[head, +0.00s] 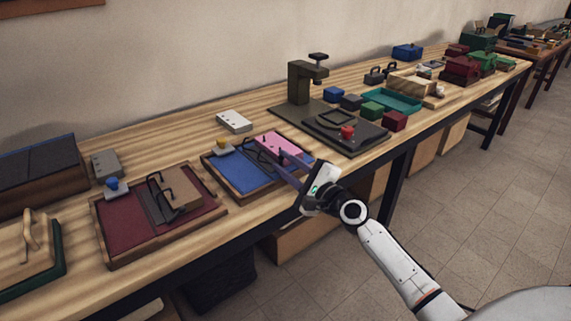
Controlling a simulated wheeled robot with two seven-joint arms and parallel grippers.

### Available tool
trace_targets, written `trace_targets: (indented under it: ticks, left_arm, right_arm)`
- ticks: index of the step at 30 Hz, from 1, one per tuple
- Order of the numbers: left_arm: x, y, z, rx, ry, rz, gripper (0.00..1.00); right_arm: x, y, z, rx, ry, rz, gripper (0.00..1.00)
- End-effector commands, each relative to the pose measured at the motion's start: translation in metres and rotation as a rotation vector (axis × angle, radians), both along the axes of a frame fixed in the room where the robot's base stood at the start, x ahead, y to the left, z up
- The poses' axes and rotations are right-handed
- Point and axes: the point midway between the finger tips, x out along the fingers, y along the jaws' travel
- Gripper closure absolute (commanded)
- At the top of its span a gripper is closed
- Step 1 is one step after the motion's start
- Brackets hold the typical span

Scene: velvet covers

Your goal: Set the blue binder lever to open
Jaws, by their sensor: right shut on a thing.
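The blue binder (236,175) lies open in a wooden-framed tray on the long table, with a blue panel at left and a pink block (285,144) at its right. Dark metal parts, seemingly the rings and lever (262,156), stand between the panel and the block. My right gripper (270,160) reaches in from the right, its fingers low over the middle of the binder. It is shut on a thin dark part there, which appears to be the lever. The fingers partly hide this part, so the lever's exact angle is unclear. My left gripper is out of view.
A dark red binder (125,225) with a tan block lies to the left. A white block (234,121) lies behind the blue binder. The table's front edge runs close below.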

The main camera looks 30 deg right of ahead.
Motion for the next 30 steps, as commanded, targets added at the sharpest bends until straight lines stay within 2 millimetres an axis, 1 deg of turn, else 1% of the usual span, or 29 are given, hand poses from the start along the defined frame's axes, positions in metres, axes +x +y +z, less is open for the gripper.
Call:
trace_targets:
  ticks: [1, 10, 11, 15, 24, 26, 30]
  left_arm:
    - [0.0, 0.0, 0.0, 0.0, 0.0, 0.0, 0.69]
    - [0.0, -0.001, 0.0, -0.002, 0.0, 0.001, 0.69]
    - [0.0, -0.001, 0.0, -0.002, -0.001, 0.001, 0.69]
    - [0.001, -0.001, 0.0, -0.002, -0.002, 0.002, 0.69]
    - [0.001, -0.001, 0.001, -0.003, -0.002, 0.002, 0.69]
    - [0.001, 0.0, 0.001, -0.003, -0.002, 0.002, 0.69]
    - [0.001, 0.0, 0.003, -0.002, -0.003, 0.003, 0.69]
  right_arm:
    - [-0.002, -0.004, -0.011, -0.009, 0.019, -0.007, 0.99]
    - [-0.002, -0.005, -0.011, -0.01, 0.018, -0.008, 0.99]
    - [-0.002, -0.005, -0.011, -0.01, 0.018, -0.008, 0.75]
    - [-0.002, -0.004, -0.01, -0.008, 0.017, -0.007, 0.51]
    - [-0.003, -0.003, -0.008, -0.005, 0.015, -0.004, 0.51]
    - [-0.007, -0.003, -0.009, -0.004, 0.016, -0.004, 0.51]
    - [-0.027, -0.004, -0.008, -0.006, 0.017, -0.004, 0.51]
